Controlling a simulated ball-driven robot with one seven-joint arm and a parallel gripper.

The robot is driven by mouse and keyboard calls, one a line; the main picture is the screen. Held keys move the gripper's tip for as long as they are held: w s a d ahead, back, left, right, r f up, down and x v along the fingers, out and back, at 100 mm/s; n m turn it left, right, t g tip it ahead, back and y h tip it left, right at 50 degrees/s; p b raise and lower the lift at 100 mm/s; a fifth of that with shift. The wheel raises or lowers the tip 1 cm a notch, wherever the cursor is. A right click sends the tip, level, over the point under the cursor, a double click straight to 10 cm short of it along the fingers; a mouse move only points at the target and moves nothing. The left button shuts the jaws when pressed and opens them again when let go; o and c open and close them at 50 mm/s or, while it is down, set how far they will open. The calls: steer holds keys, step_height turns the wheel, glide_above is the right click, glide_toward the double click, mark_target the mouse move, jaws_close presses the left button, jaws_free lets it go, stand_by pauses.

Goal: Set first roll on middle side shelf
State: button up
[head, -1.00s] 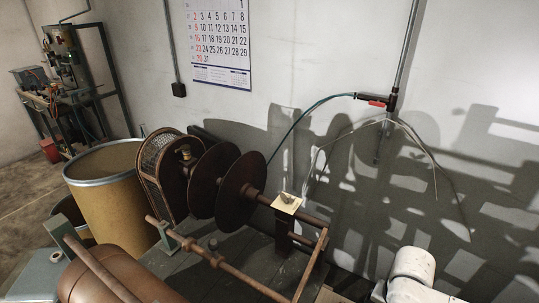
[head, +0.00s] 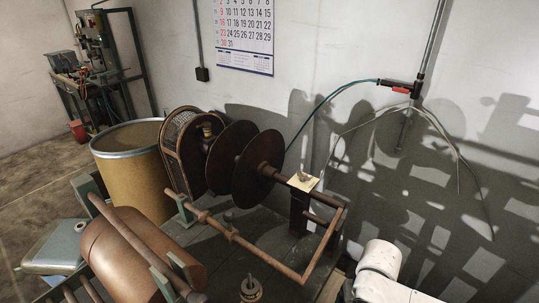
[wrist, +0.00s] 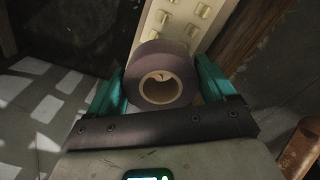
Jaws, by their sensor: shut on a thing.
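In the wrist view a dark grey-brown roll of tape (wrist: 178,60) with a tan cardboard core sits between the two teal fingers of my gripper (wrist: 162,84). The fingers are shut on its sides and the open core faces the camera. In the head view my gripper and the roll are not visible; only a white part of my arm shows at the lower right. I cannot make out a middle side shelf in either view.
A cream studded strip (wrist: 180,25) lies just beyond the roll. In the head view a winding machine with dark discs (head: 232,155) and a brown roller (head: 125,255) fills the middle. A drum (head: 135,180) stands left, a calendar (head: 245,35) hangs behind.

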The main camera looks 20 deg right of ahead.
steer(key=a+n, duration=0.1)
steer(key=w+a+f+n, duration=0.1)
steer(key=a, duration=0.1)
steer(key=a+f+n+b, duration=0.1)
steer(key=shift+w+a+f+n, duration=0.15)
steer(key=shift+w+f+n, duration=0.05)
steer(key=shift+w+n, duration=0.2)
stand_by(0.5)
